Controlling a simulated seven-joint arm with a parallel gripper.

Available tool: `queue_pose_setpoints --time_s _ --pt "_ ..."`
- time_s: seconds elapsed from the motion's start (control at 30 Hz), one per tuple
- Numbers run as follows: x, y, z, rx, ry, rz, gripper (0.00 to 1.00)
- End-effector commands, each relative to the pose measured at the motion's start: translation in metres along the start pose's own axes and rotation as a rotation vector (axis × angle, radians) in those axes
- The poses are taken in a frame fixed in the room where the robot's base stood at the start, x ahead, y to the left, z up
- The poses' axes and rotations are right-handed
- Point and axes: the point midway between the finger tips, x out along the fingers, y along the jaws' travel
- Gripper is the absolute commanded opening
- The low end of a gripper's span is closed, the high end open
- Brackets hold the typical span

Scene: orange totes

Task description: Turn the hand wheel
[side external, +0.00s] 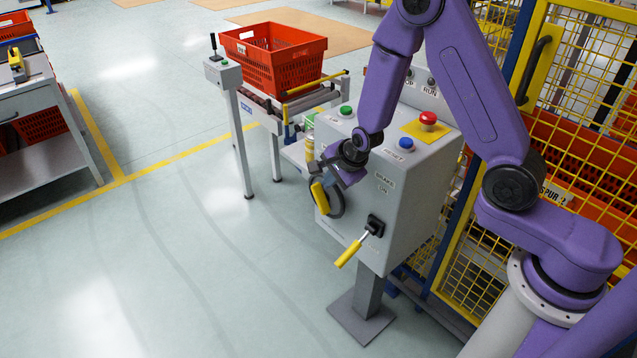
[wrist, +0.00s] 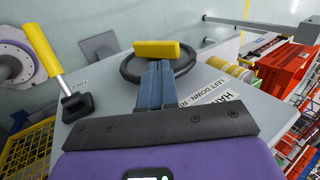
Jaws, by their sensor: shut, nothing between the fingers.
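The hand wheel (side external: 341,206) is a dark ring on the left face of the grey control box, with a yellow grip (side external: 319,196) on its rim. In the wrist view the wheel (wrist: 126,67) lies ahead of my fingers, its yellow grip (wrist: 157,49) crossing just beyond their tips. My gripper (side external: 334,181) is at the wheel, partly covering it. Its blue fingers (wrist: 157,64) are together with nothing between them and overlap the wheel's middle in the picture. Whether they touch the grip or rim I cannot tell.
A yellow-handled lever (side external: 349,254) juts from the box (side external: 410,200) below the wheel. Green, blue and red buttons (side external: 428,118) are on top. An orange tote (side external: 272,60) sits on a conveyor behind. Yellow mesh fencing (side external: 575,70) stands right.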

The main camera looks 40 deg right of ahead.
Motion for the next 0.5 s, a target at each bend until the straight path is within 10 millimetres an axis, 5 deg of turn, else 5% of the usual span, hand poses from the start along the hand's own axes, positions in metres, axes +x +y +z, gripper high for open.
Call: queue_pose_setpoints --time_s 0.5 --pt "0.054 -0.016 0.000 0.001 0.001 0.001 0.00"
